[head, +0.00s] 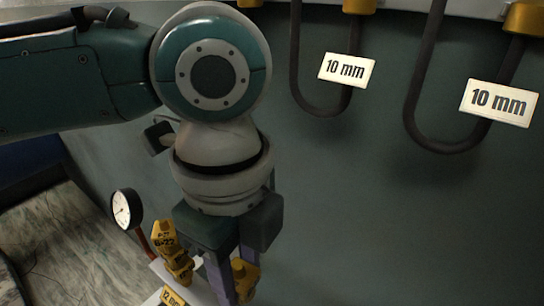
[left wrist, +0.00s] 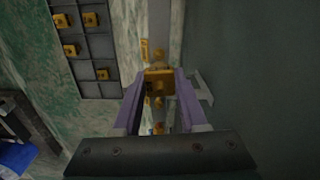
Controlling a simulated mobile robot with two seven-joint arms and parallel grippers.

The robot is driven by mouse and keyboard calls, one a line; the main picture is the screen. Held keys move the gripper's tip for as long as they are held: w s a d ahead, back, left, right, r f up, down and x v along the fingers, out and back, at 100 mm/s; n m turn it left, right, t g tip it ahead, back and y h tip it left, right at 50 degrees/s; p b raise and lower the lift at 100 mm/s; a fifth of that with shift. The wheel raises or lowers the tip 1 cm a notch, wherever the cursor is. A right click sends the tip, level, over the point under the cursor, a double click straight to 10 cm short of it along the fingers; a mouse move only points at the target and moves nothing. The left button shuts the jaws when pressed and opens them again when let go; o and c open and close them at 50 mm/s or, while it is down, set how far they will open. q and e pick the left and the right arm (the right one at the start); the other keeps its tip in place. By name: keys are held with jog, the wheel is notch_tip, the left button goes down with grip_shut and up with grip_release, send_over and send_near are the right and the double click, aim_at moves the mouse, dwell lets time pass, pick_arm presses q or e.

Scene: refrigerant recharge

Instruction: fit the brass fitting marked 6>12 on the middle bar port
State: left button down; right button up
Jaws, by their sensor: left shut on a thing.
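My left gripper (head: 232,275) comes down from the top left and is shut on a brass fitting (head: 245,280). In the left wrist view the brass fitting (left wrist: 159,82) sits between the purple fingers of the left gripper (left wrist: 158,95); its marking cannot be read. Below is a pale bar (head: 203,289), partly hidden by the gripper. Another brass fitting (head: 172,252), its marking only partly legible, stands on the bar left of the gripper. I cannot tell whether the held fitting touches a port. My right gripper is not in view.
A pressure gauge (head: 126,209) stands left of the bar. Dark hoses with "10 mm" tags (head: 347,70) hang at the upper right. A compartment tray (left wrist: 96,47) holds several brass fittings. The wall is close on the right.

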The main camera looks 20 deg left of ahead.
pick_arm(q)
jog(key=shift+s+d+f+m, duration=0.2)
jog(key=shift+f+m, duration=0.3)
jog(key=shift+m, duration=0.1)
jog(key=shift+f, duration=0.1)
notch_tip(320, 180, down, 6)
jog(key=b, duration=0.8)
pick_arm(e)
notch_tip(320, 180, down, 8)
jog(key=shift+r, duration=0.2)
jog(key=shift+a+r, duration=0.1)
pick_arm(q)
jog(key=shift+p, duration=0.35)
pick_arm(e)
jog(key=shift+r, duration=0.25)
pick_arm(q)
jog(key=shift+f, duration=0.1)
jog(key=shift+p, duration=0.45)
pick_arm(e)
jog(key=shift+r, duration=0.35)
